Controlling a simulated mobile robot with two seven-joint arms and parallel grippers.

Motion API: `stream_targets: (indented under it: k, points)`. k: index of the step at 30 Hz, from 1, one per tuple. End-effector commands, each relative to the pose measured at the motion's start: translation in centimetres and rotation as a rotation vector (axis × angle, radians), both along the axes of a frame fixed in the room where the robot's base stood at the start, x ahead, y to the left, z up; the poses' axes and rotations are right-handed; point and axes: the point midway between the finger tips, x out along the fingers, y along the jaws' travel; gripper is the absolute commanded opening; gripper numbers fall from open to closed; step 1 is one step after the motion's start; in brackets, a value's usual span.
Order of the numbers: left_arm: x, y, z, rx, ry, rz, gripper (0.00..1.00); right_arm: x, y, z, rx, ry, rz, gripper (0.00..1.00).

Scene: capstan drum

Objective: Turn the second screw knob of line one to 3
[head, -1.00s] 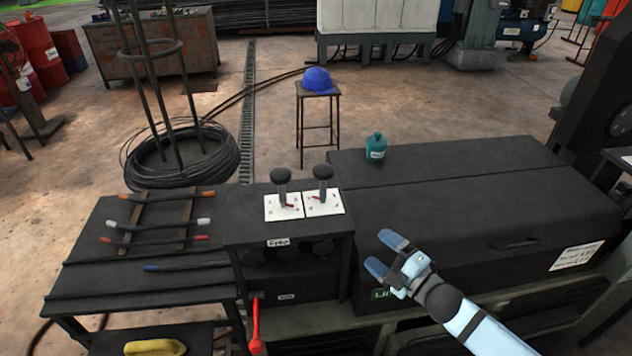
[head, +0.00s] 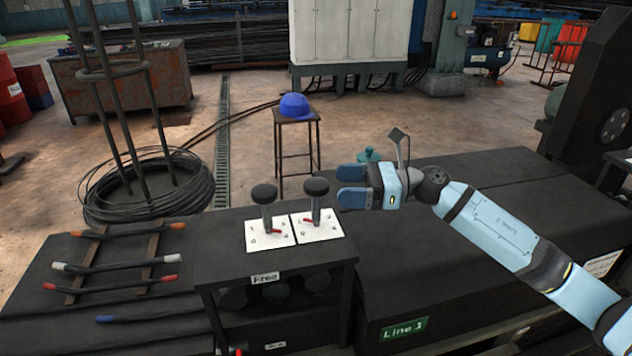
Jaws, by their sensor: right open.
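Two dark screw knobs on posts stand on white dial plates on a black control box (head: 320,264). The left knob (head: 265,194) and the right knob (head: 316,187) each have a small red pointer at the base. The right knob's plate (head: 326,229) shows small marks, too small to read surely. A green label reading "Line 1" (head: 404,328) is on the black housing to the right. My right gripper (head: 352,186) is open and empty, its blue fingers pointing left, just right of the right knob and apart from it. My left gripper is not in view.
A label reading "Free" (head: 265,278) is on the box front. A rack with several cable pieces (head: 120,262) lies to the left. A blue cap (head: 295,106) rests on a stool behind.

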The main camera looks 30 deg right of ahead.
Motion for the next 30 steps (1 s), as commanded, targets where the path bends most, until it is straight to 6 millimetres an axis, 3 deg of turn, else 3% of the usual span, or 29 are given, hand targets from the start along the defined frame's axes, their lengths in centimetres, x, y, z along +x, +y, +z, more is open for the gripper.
stream_targets:
  k: [3, 9, 22, 28, 30]
  points:
    - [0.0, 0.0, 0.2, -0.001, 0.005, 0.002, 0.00, 1.2, 2.2, 0.3, 0.002, -0.002, 0.002, 0.77]
    - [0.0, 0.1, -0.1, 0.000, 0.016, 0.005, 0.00, 2.6, 4.6, 0.1, 0.002, 0.000, 0.000, 0.77]
    - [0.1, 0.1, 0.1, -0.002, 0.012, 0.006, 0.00, 3.0, 5.4, 0.0, 0.002, 0.001, 0.000, 0.77]
    - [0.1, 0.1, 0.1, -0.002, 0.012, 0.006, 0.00, 3.0, 5.4, 0.0, 0.002, 0.001, 0.000, 0.31]
    - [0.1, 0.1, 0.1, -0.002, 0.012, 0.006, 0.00, 3.0, 5.4, 0.0, 0.002, 0.001, 0.000, 0.31]
